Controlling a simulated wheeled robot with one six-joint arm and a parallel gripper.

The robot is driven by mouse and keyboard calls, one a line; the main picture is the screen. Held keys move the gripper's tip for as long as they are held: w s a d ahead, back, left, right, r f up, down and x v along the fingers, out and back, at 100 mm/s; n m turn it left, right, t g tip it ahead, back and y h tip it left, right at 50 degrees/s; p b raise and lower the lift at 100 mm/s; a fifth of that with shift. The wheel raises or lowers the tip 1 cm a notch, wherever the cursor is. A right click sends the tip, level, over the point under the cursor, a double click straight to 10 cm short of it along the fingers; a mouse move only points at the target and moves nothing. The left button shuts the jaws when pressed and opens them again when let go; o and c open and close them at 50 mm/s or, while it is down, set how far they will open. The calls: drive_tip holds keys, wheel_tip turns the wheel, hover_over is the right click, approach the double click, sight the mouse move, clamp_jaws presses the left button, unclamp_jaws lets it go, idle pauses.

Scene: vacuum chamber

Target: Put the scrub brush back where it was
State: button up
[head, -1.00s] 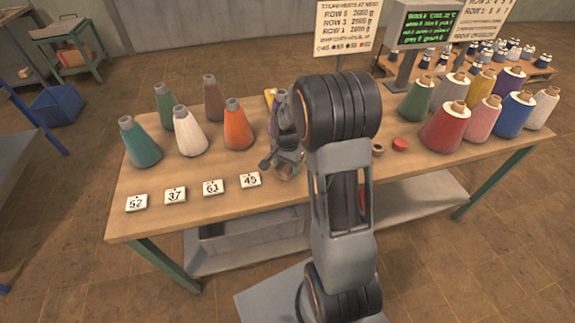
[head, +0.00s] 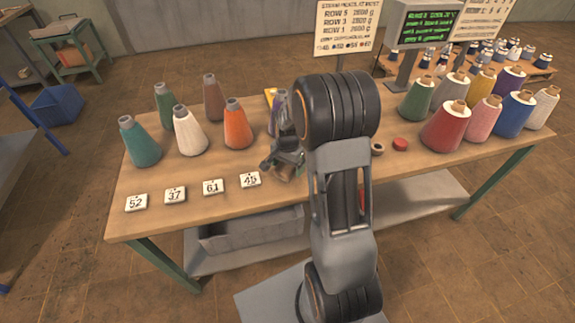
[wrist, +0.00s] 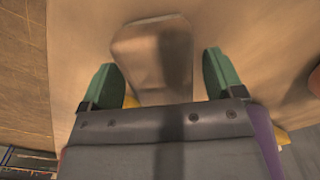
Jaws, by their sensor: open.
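My gripper (head: 283,164) is low over the workbench, just behind the numbered cards. In the wrist view my gripper (wrist: 159,76) is open, with one green fingertip to each side. A brown, smooth block with rounded edges, which looks like the back of the scrub brush (wrist: 155,52), lies on the bench between and ahead of the fingertips. Gaps show on both sides of it, and its near end is hidden by my gripper's body. In the head view my gripper and arm mostly cover that spot.
An orange cone (head: 238,130) and a white cone (head: 189,135) stand left of my gripper. A red lid (head: 400,144) and several thread cones are on the right. The bench (head: 190,218) is bare along its front edge.

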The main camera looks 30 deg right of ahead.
wheel_tip(320, 180, up, 12)
drive_tip(key=s+a+r+n+t, duration=0.1)
drive_tip(key=s+a+n, duration=0.3)
drive_tip(key=s, duration=0.4)
drive_tip(key=s+a+r+n+t, duration=0.2)
drive_tip(key=s+a+r+n, duration=0.1)
drive_tip(key=s+a+n, duration=0.2)
drive_tip(key=s+n, duration=0.2)
drive_tip(key=s, duration=0.1)
drive_tip(key=shift+a, duration=0.3)
